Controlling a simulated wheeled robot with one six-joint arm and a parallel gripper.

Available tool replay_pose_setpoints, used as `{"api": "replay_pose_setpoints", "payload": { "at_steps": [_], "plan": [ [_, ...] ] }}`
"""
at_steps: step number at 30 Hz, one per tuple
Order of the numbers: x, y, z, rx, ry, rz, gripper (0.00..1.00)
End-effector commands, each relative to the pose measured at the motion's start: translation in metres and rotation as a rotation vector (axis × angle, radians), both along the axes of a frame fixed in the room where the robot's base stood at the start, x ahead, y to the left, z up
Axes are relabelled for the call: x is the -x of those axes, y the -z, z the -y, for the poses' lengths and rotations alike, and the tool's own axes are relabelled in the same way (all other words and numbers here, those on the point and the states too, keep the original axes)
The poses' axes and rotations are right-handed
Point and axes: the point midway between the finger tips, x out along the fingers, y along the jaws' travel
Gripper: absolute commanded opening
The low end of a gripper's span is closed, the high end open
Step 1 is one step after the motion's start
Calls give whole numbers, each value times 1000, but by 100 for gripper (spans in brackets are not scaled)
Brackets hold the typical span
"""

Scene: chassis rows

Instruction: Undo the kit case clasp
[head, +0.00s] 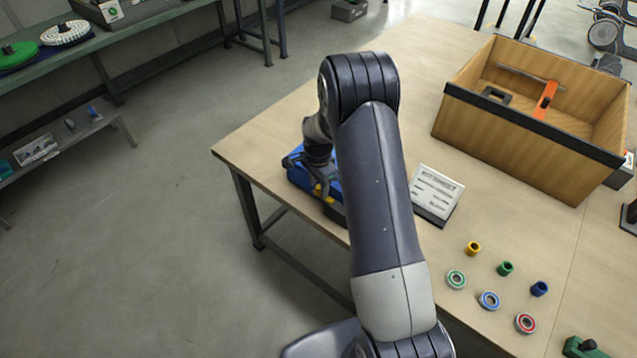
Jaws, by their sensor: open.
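A blue case (299,178), which looks like the kit case, lies near the left corner of the wooden table. My arm reaches over it from the front and hides much of it. My gripper (325,190) points down at the case, right at its near side. It is open, but its fingertips are small and partly hidden. A small yellow part shows on the case beside the gripper and may be the clasp. I cannot tell whether the fingers touch it or whether the clasp is fastened.
A white sign (436,190) stands right of my arm. A wooden box (480,118) with an orange-handled tool inside stands at the back right. Several coloured rings and bushings (490,300) lie at front right. The table (270,140) is bare behind the case.

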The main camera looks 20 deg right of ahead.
Motion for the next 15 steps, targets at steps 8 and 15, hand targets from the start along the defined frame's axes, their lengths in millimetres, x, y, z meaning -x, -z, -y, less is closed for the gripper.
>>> {"api": "replay_pose_setpoints", "payload": {
  "at_steps": [8, 15],
  "plan": [
    [0, 0, 0, 0, 0, 0, 35],
    [0, 0, 0, 0, 0, 0, 16]
  ]
}}
